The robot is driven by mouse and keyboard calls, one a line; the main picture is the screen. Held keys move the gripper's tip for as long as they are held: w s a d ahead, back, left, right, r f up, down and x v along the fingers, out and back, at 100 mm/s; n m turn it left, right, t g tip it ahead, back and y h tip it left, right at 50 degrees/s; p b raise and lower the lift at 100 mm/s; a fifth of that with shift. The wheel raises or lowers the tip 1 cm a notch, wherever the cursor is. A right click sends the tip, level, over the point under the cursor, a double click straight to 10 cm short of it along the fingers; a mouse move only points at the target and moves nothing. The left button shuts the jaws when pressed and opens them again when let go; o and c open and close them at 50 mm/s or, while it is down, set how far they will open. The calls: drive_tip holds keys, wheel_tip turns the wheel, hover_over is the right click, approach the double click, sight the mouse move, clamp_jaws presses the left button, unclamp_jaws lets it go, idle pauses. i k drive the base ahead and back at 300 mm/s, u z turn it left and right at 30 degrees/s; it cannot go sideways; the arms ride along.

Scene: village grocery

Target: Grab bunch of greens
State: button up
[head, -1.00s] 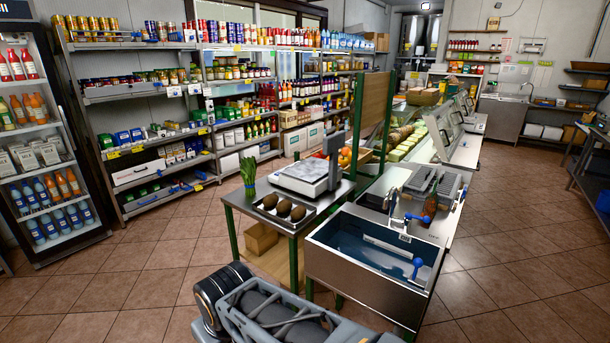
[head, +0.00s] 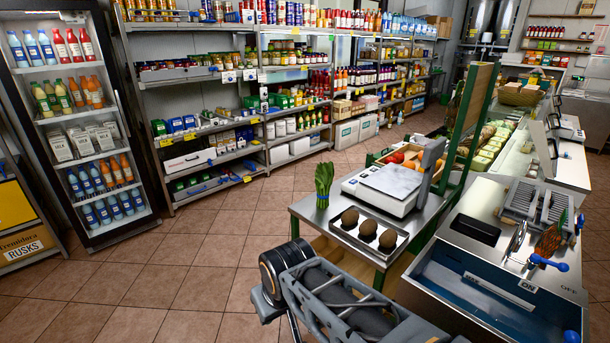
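The bunch of greens (head: 324,182) stands upright at the far left corner of a steel-topped table (head: 312,211). It is long-leaved and green, and it is fully visible. It stands left of a tray (head: 336,239) holding 3 brown round items. My arm's grey links show at the bottom of the view, in front of the table and below the greens. My gripper itself is not in the picture.
A weighing scale (head: 388,190) stands right of the greens, with a crate of produce (head: 405,157) behind it. A drinks fridge (head: 83,130) and stocked shelves line the back. Open tiled floor (head: 220,240) lies left of the table.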

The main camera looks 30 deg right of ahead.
sight(324, 174)
drive_tip(key=i, duration=4)
drive_tip(key=z, duration=4)
